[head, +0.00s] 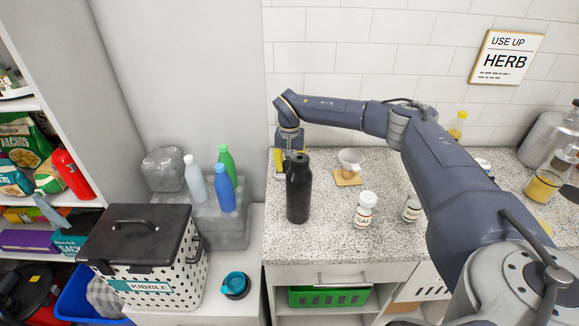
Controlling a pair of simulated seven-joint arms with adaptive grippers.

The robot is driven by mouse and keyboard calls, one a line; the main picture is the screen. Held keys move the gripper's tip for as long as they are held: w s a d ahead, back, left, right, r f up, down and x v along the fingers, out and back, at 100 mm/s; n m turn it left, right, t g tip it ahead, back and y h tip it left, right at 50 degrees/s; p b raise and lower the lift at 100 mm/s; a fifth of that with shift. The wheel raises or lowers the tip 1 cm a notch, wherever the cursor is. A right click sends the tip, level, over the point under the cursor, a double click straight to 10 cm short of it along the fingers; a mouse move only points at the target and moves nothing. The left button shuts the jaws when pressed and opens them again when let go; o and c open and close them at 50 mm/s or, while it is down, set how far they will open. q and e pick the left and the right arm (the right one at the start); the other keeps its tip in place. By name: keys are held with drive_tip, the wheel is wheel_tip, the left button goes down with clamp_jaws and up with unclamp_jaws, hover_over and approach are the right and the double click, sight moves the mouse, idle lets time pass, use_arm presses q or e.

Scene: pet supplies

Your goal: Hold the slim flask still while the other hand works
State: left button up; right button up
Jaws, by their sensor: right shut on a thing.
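The slim flask (298,192) is a tall black bottle with a black cap. It stands upright on the speckled counter near its left edge. My right gripper (291,152) is just behind the flask's top, at the end of the arm that crosses from the right. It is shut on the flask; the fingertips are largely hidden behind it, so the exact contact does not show. My left gripper is not in view.
Right of the flask are a white bowl on a wooden block (348,178) and two white-capped jars (365,210). Left, lower, stand a spotted kibble bin (150,285), a teal-and-black cup (236,285) and several coloured bottles (226,192). The counter front (320,245) is clear.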

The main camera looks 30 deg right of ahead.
drive_tip(key=o, duration=0.9)
drive_tip(key=shift+o, duration=0.2)
